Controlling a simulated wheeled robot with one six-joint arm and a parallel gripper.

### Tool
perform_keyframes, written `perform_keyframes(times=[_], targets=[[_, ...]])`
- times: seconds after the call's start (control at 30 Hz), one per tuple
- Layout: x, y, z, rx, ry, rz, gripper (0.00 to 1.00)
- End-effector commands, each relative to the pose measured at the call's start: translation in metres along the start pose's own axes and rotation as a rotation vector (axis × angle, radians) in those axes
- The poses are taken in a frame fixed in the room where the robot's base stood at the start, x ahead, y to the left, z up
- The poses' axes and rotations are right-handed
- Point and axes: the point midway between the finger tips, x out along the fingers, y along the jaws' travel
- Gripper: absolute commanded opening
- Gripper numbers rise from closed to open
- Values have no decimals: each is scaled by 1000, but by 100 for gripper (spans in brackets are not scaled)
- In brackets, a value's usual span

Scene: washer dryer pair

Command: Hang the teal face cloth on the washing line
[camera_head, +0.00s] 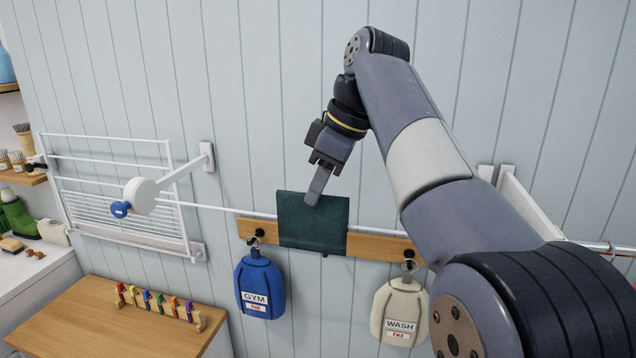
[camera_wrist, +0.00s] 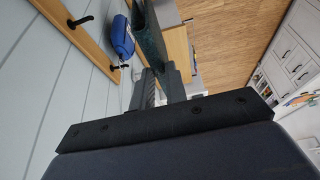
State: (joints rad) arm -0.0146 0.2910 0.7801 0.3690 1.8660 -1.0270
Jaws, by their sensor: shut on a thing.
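The teal face cloth (camera_head: 312,232) hangs as a dark flat square in front of the wooden hook rail. My gripper (camera_head: 316,196) is shut on its top edge from above. In the wrist view my gripper (camera_wrist: 162,82) holds the cloth (camera_wrist: 150,38) edge-on between its fingers. The thin white washing line (camera_head: 225,209) runs from a round white reel (camera_head: 142,195) on the left towards the right wall. The line meets the cloth's left side below its top edge. I cannot tell whether the cloth is over the line or in front of it.
A blue GYM bag (camera_head: 259,286) and a cream WASH bag (camera_head: 400,310) hang from the rail (camera_head: 375,246) below the line. A white drying rack (camera_head: 115,190) is on the wall at left. Coloured pegs (camera_head: 160,303) stand on the wooden top (camera_head: 95,325).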

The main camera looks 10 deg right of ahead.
Motion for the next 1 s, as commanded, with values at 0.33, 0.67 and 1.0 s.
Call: perform_keyframes(times=[0.33, 0.67, 1.0], targets=[[14, 0, 6, 0, 0, 1, 0], [26, -1, 11, -1, 0, 1, 0], [38, -1, 16, -1, 0, 1, 0]])
